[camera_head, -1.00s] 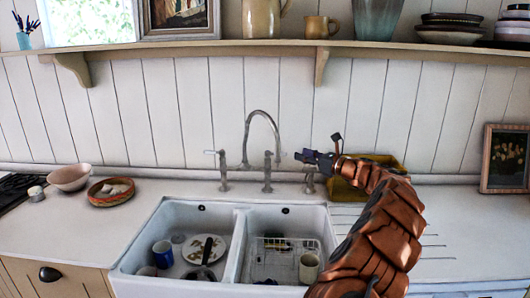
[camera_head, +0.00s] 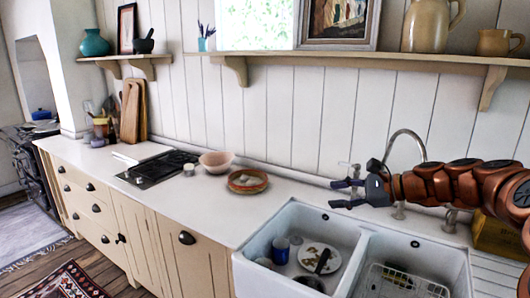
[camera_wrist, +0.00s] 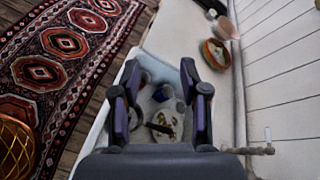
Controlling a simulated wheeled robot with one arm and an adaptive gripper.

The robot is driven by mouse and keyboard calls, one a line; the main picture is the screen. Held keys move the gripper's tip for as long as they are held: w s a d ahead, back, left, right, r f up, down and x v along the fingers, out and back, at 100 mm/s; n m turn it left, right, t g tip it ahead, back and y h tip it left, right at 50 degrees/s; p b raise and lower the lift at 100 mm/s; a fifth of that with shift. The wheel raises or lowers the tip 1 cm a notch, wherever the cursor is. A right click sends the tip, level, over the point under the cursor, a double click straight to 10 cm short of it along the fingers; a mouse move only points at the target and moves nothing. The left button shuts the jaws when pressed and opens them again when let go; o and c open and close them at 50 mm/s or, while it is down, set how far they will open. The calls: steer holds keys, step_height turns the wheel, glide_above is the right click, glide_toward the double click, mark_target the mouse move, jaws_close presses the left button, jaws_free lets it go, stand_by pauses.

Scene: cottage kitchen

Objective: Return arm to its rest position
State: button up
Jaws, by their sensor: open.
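My gripper (camera_head: 350,192) is open and empty. In the head view it is at the right, in front of the tap (camera_head: 405,160) and above the back of the double sink (camera_head: 350,240), with my copper-coloured arm reaching in from the right edge. In the wrist view my gripper (camera_wrist: 160,85) has its two dark fingers spread over the left basin. Between them show a blue mug (camera_wrist: 162,93) and a dirty plate (camera_wrist: 172,122) in the basin.
A red-rimmed bowl (camera_head: 248,181) and a pink bowl (camera_head: 216,163) stand on the counter (camera_head: 190,205) left of the sink, near a dark hob (camera_head: 160,168). A shelf (camera_head: 400,62) holding jugs runs above. A patterned rug (camera_wrist: 62,68) lies on the floor.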

steer(key=s+a+f+n+g+h, duration=0.2)
steer(key=s+a+f+n, duration=0.15)
steer(key=s, duration=0.35)
steer(key=s+a+f+n+g+h, duration=0.1)
steer(key=s+a+f+n+g, duration=0.2)
steer(key=s, duration=0.5)
steer(key=s+a+f+n+g+h, duration=0.1)
steer(key=s+a+f+n+h, duration=0.1)
steer(key=s+a+n, duration=0.4)
steer(key=s+d+f+n+h, duration=0.1)
steer(key=s+d+f+h, duration=0.1)
steer(key=s+d, duration=0.2)
steer(key=s+d+f+n+g+h, duration=0.1)
steer(key=s+d+f+n+h, duration=0.1)
steer(key=s, duration=0.8)
steer(key=s+d+f+n+g+h, duration=0.1)
steer(key=s+d+f+h, duration=0.2)
steer(key=s, duration=0.4)
steer(key=d+f, duration=0.1)
steer(key=d, duration=0.1)
steer(key=shift+s+d+f, duration=0.15)
steer(key=shift+s+d, duration=0.15)
steer(key=shift+d, duration=0.05)
steer(key=shift+n, duration=0.25)
